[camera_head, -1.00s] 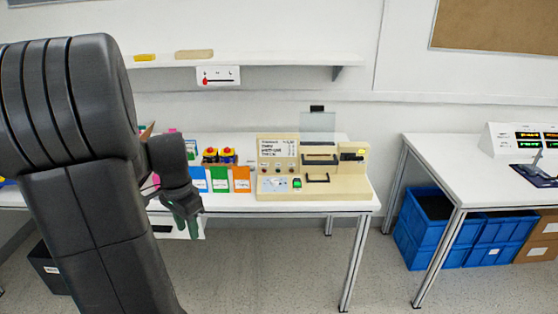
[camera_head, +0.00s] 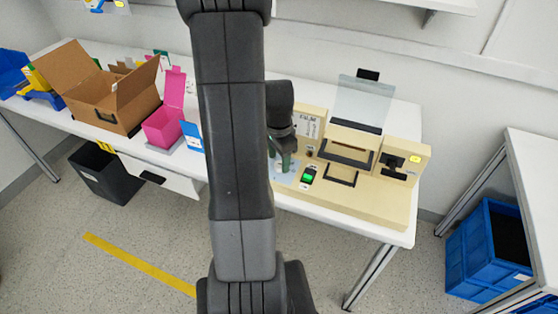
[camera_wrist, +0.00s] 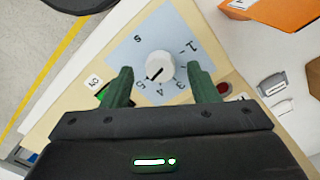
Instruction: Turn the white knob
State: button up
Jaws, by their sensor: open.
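The white knob (camera_wrist: 160,66) shows in the wrist view on a light blue dial plate (camera_wrist: 135,48) printed with numbers. A dark pointer mark on the knob points toward the lower left in that view, near the 5. My gripper (camera_wrist: 160,85) is open, with one green finger on each side of the knob and a gap on both sides. I cannot tell how far above the panel the fingertips are. In the head view my gripper (camera_head: 283,158) is over the left part of the beige machine (camera_head: 375,200); the knob is hidden there.
A lit green switch (camera_head: 308,174) sits right of the gripper on the machine. A red button (camera_wrist: 223,88) is beside the right finger in the wrist view. A pink box (camera_head: 165,125) and an open cardboard box (camera_head: 110,95) stand on the table to the left.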

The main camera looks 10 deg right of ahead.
jog(key=shift+w+d+f, duration=0.1)
jog(key=shift+d+f, duration=0.15)
jog(key=shift+f, duration=0.25)
jog(key=shift+a+f, duration=0.1)
jog(key=shift+f, duration=0.25)
jog(key=c, duration=1)
